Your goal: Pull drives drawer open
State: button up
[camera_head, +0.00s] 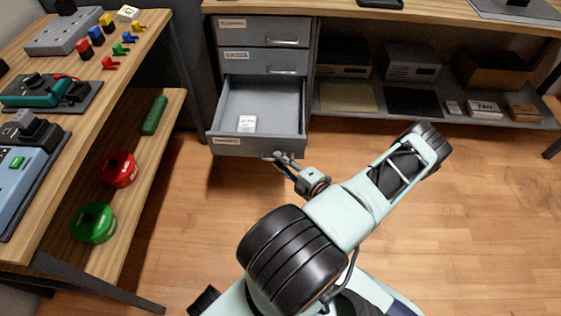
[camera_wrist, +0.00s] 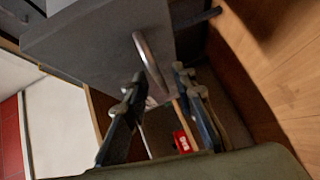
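The grey drawer unit (camera_head: 312,60) stands under the bench with three labelled drawers. The bottom drawer (camera_head: 297,143) is pulled well out, and a small white labelled item (camera_head: 247,122) lies inside. The label lettering is too small to read surely. My gripper (camera_head: 279,158) is at the right part of this drawer's front, by its handle. In the wrist view, the curved metal handle (camera_wrist: 148,62) lies at the gap between my two dark fingers (camera_wrist: 158,82). The fingers stand apart and do not look closed on the bar; contact is unclear.
The top drawer (camera_head: 264,31) and middle drawer (camera_head: 264,62) are shut. A wooden bench (camera_head: 80,95) with tools stands at left, with red (camera_head: 118,169) and green (camera_head: 94,222) spools on its lower shelf. The floor (camera_head: 480,215) at right is clear.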

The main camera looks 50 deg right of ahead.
jog(key=shift+r, duration=0.5)
jog(key=o, duration=1.2)
notch_tip(320, 180, up, 9)
jog(key=shift+w+d+f, duration=0.1)
jog(key=shift+r, duration=0.3)
jog(key=c, duration=1.2)
jog(key=shift+f, duration=0.15)
